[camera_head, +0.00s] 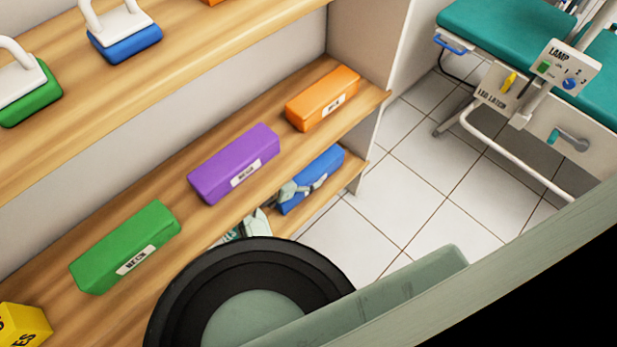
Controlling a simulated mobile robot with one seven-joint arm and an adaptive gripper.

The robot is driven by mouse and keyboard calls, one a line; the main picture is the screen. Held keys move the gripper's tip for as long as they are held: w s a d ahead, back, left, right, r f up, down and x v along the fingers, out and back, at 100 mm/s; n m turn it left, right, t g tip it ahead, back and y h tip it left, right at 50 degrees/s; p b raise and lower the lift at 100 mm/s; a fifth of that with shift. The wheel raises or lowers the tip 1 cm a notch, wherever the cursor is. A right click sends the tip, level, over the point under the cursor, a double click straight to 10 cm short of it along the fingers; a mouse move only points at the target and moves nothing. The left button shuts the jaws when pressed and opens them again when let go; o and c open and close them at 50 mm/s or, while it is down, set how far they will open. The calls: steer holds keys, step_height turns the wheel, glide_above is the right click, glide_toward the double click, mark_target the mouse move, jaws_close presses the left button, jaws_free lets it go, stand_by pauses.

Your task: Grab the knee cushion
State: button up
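A blue block-shaped cushion (325,164) lies on the lowest shelf, partly hidden by the shelf above and by my gripper. Its label cannot be read, so I cannot tell whether it is the knee cushion. My gripper (301,188) is at the near side of this blue cushion, its grey fingers overlapping the front face. Whether the fingers are closed on it or only beside it cannot be told.
The middle shelf (190,222) overhangs my gripper closely. The upper shelf (230,28) holds handled blue (125,42) and green (32,95) items. A yellow box (22,326) sits lower left. Tiled floor (420,170) between is clear.

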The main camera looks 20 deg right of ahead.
steer(key=c, duration=1.4)
steer(key=shift+r, duration=0.1)
